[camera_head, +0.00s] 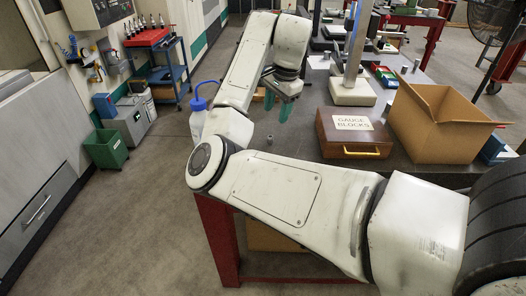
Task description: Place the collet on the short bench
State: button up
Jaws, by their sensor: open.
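My gripper (277,105) hangs at the end of my white arm, its teal fingers apart and pointing down over the left part of a grey-topped bench (300,147) with red legs. I see nothing between the fingers, though this view is small. A small grey metal cylinder (270,140) stands on the bench top, nearer to me than the gripper and apart from it. It may be the collet, but it is too small to be sure. I cannot tell whether this bench is the short bench. My arm hides part of the bench's near-left side.
A brown "GAUGE BLOCKS" case (352,136) and an open cardboard box (440,122) crowd the bench's right part. A stand with a pale base (352,92) is behind. A blue-capped bottle (198,122) is beside my arm. A blue cart (150,38) stands back left.

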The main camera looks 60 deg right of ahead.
send_over(271, 137)
jog(key=f, duration=0.2)
jog(key=s+f, duration=0.1)
jog(key=f, duration=0.1)
jog(key=shift+a+f, duration=0.15)
jog(key=shift+f, duration=0.15)
jog(key=shift+a+p+x, duration=0.15)
jog(key=shift+p+x, duration=0.25)
jog(key=shift+x, duration=1.1)
jog(key=shift+a+p+x, duration=0.1)
jog(key=shift+p+x, duration=0.3)
jog(key=shift+x, duration=1.1)
jog(key=shift+d, duration=0.15)
grip_shut()
